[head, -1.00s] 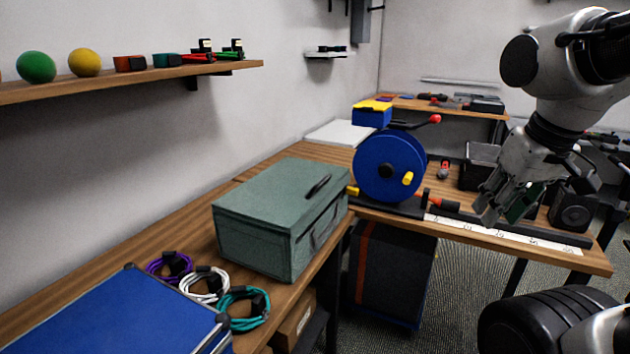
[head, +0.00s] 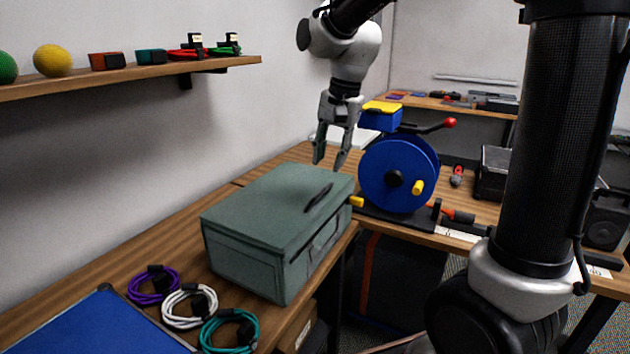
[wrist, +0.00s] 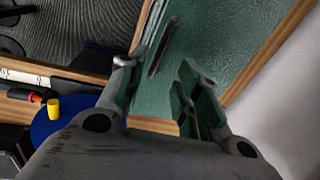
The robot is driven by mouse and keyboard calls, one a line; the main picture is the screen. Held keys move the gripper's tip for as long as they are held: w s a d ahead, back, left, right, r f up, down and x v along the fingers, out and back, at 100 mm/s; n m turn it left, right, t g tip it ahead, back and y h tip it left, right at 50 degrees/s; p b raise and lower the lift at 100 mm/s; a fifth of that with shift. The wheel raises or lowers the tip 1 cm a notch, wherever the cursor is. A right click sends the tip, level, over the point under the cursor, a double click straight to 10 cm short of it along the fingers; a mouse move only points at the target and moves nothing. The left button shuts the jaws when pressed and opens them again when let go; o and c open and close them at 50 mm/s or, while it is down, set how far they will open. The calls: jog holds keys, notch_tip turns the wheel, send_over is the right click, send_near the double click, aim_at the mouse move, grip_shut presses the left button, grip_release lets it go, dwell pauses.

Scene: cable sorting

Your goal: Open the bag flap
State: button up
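The green-grey bag (head: 270,200) is a boxy case on the wooden bench, with its top flap lying closed. A dark handle (head: 318,198) lies on the top, toward the right side. My gripper (head: 328,165) is open and empty, fingers pointing down, above the far end of the bag and apart from it. In the wrist view the bag's top (wrist: 232,38) and the handle (wrist: 164,46) show beyond my open fingers (wrist: 156,85). The far-left part of the top is partly behind a finger.
A blue cable reel (head: 398,172) stands close to the right of the bag. Purple (head: 153,286), white (head: 190,306) and teal (head: 229,330) cable coils lie in front, beside a blue case (head: 90,325). A shelf (head: 130,78) runs along the left wall.

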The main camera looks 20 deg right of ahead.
aim_at(323, 189)
jog(key=shift+m, duration=0.6)
jog(key=f, duration=0.5)
jog(key=w+a+f, duration=0.1)
jog(key=f, duration=0.1)
jog(key=shift+f, duration=0.35)
grip_shut()
